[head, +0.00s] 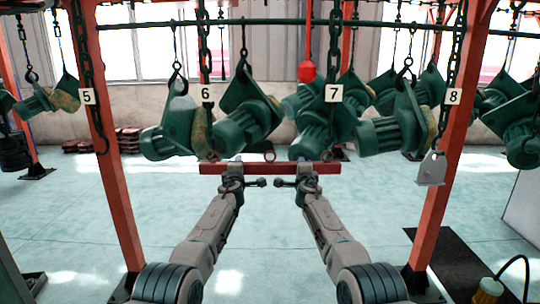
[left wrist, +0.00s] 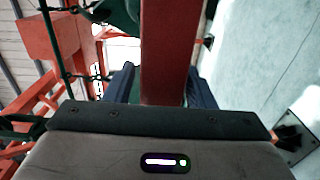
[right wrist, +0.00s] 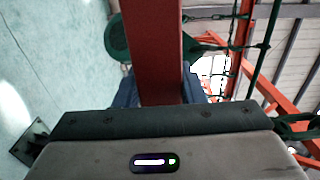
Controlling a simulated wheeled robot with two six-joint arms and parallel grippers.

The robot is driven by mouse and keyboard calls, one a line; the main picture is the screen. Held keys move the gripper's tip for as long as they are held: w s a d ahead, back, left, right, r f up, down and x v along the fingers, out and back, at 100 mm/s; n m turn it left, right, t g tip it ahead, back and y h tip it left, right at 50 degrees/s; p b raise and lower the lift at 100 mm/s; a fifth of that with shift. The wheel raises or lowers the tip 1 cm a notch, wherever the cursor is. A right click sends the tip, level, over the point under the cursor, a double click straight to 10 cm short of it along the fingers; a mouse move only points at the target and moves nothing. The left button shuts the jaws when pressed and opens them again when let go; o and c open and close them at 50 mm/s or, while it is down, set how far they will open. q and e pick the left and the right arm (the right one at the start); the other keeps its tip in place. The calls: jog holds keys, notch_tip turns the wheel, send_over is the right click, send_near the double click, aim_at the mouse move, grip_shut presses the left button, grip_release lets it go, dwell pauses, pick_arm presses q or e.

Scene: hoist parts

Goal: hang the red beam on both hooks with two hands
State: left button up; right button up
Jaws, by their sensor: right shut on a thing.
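The red beam (head: 270,168) is held level in front of me, below the chains at signs 6 and 7. Small rings show along its top edge. My left gripper (head: 232,172) is shut on the beam left of its middle, and the beam runs between its fingers in the left wrist view (left wrist: 170,60). My right gripper (head: 306,172) is shut on it right of its middle, as the right wrist view shows (right wrist: 155,60).
Several green hoist units (head: 240,115) hang close behind and above the beam. Orange posts (head: 108,150) (head: 455,150) stand left and right of my arms. A grey hanging plate (head: 432,168) is at the right. The floor (head: 270,240) between my arms is clear.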

pick_arm(q)
jog(key=shift+o, duration=0.9)
pick_arm(e)
jog(key=shift+r, duration=0.2)
jog(key=o, duration=1.1)
pick_arm(q)
jog(key=shift+s, duration=0.1)
pick_arm(e)
jog(key=shift+s, duration=0.1)
pick_arm(q)
jog(key=o, duration=0.3)
pick_arm(e)
jog(key=shift+f, duration=0.2)
jog(key=o, duration=0.3)
jog(key=shift+r, duration=0.1)
